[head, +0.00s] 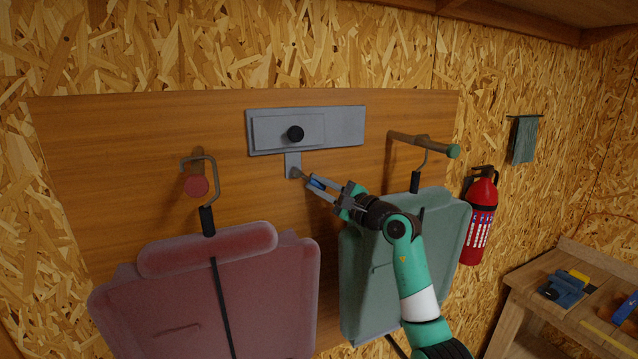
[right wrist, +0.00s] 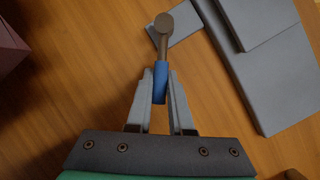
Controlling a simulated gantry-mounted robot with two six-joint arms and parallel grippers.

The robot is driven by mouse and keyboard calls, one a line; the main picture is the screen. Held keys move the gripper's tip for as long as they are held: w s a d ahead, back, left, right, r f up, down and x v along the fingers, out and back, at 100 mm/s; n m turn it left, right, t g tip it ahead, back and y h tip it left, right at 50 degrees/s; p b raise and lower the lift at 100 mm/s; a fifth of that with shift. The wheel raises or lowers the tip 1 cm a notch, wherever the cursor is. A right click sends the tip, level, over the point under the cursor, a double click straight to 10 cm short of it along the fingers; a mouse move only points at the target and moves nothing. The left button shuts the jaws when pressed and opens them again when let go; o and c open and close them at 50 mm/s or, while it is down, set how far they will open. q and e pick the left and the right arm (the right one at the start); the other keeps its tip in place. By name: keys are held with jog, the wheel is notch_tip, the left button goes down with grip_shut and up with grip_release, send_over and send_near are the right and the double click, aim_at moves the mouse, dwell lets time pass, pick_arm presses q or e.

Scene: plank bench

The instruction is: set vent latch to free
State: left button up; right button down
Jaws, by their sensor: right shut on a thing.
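The vent (head: 345,128) is a grey metal plate on the wooden board, with a raised cover and a black knob (head: 295,133). A small grey tab (head: 292,160) hangs below it. The latch is a short metal lever at this tab, pointing down and right, with a blue grip (head: 316,183). My right gripper (head: 319,186) is shut on the blue grip. In the right wrist view both fingers clasp the blue grip (right wrist: 160,82), and the lever's round brown end (right wrist: 164,22) is beside the grey tab (right wrist: 186,20). My left gripper is out of view.
A red padded bag (head: 205,300) hangs from a hook at the left. A green bag (head: 445,225) hangs from a peg behind my right arm. A fire extinguisher (head: 480,220), a cloth (head: 525,140) and a workbench (head: 530,285) are at the right.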

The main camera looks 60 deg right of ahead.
dwell(0.3)
jog(key=c, duration=0.8)
grip_release()
jog(key=shift+s, duration=0.1)
jog(key=b+v, duration=0.2)
jog(key=v, duration=0.9)
jog(key=shift+s+a, duration=0.1)
jog(key=shift+s, duration=0.1)
